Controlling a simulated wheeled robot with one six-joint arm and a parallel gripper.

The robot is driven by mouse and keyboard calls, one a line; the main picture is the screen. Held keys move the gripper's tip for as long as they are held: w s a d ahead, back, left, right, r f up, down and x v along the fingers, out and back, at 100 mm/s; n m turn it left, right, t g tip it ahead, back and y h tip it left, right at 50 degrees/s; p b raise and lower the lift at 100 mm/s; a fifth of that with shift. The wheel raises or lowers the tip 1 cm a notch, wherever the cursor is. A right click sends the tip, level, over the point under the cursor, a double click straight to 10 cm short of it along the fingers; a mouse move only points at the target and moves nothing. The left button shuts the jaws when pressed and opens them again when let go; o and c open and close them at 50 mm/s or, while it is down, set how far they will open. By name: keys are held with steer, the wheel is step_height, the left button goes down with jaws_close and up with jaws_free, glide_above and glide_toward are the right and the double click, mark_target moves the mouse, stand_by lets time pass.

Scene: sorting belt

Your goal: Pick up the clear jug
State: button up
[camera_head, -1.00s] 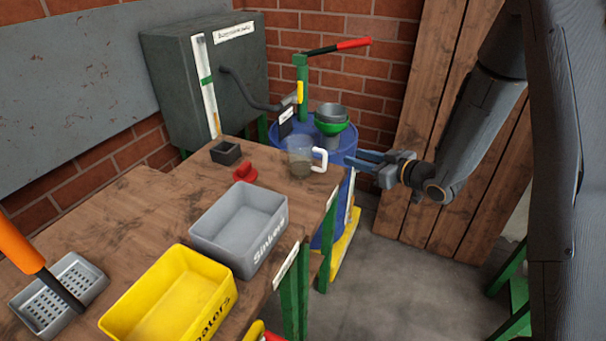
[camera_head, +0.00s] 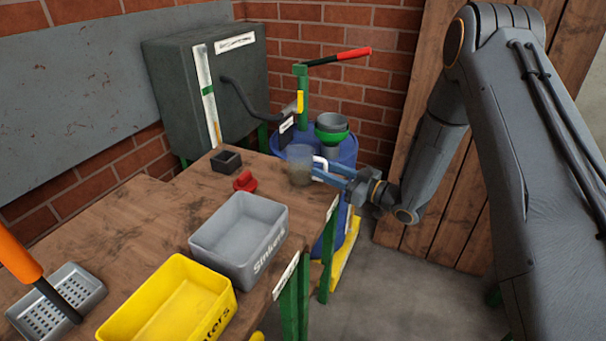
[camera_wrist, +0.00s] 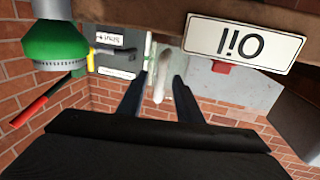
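The clear jug (camera_head: 299,168) stands upright at the right end of the wooden bench, see-through with some darker content low down. Its white handle (camera_head: 319,162) faces right, toward my gripper (camera_head: 326,173). My gripper has come in from the right with its blue fingers level at the handle. In the wrist view the white handle (camera_wrist: 163,78) lies between the two fingers (camera_wrist: 158,84), with a gap visible on each side. The fingers are apart and not closed on it. The jug's body is hard to make out in the wrist view.
A blue drum (camera_head: 345,150) with a green-rimmed funnel (camera_head: 331,128) stands close behind the jug. A red object (camera_head: 245,182) and a small dark box (camera_head: 226,160) are left of it. Grey (camera_head: 229,262) and yellow (camera_head: 160,326) bins stand nearer on the bench.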

steer(key=shift+w+a, duration=0.2)
steer(key=shift+a, duration=0.05)
jaws_close()
steer(key=shift+r, duration=0.15)
steer(key=shift+r+b, duration=0.6)
steer(key=shift+r, duration=4.2)
